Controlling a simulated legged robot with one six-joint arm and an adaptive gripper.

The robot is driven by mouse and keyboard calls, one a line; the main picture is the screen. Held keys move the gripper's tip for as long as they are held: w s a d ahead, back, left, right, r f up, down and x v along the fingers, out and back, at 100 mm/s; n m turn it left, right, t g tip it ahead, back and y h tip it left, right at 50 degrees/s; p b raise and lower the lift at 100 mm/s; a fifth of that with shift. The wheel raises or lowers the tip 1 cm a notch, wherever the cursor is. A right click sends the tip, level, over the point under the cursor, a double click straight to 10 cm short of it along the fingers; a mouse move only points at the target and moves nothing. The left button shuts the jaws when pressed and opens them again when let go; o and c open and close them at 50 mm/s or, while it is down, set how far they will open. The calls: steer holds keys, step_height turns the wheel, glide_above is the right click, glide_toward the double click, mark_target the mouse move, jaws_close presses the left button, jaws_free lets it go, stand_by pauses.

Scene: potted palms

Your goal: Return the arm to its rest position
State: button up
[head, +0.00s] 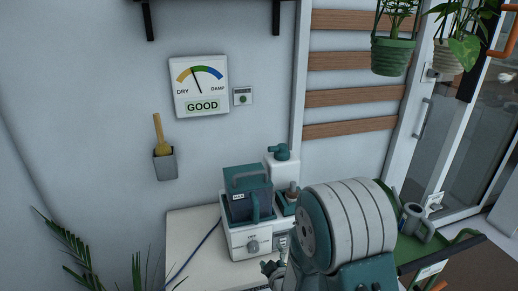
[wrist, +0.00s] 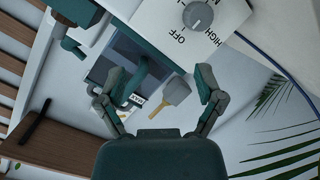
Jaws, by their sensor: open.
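My arm (head: 345,228) rises at the lower right of the head view, in front of a small white table. My gripper (wrist: 160,88) shows in the wrist view with its two fingers spread apart and nothing between them. In the head view only a small part of the gripper shows, low beside the arm. A white machine (head: 245,240) with a dial and a teal tank (head: 247,194) stands on the table, just left of the arm. The machine's dial (wrist: 198,15) shows at the top of the wrist view, with OFF and HIGH beside it.
A white table (head: 190,235) carries the machine and a blue cord. A gauge reading GOOD (head: 200,86) and a grey holder (head: 165,163) hang on the wall. Palm leaves (head: 75,255) stand lower left.

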steer(key=s+d+r+m+g+h, duration=0.1)
steer(key=s+d+r+m+g, duration=0.2)
steer(key=r, duration=0.4)
steer(key=s+d+r+m+g+h, duration=0.1)
steer(key=s+d+r+m, duration=0.25)
steer(key=r, duration=0.45)
steer(key=s+d+r+m+g, duration=0.2)
steer(key=s+r, duration=0.1)
steer(key=s, duration=0.6)
steer(key=s+d+r+m+g+h, duration=0.1)
steer(key=s+d+r+m+g, duration=0.1)
steer(key=s, duration=0.8)
steer(key=shift+s+d+r+m+g, duration=0.2)
steer(key=shift+d+r+m+g, duration=0.2)
steer(key=shift+d+r+m, duration=0.35)
steer(key=shift+a+r, duration=0.1)
steer(key=shift+a, duration=0.05)
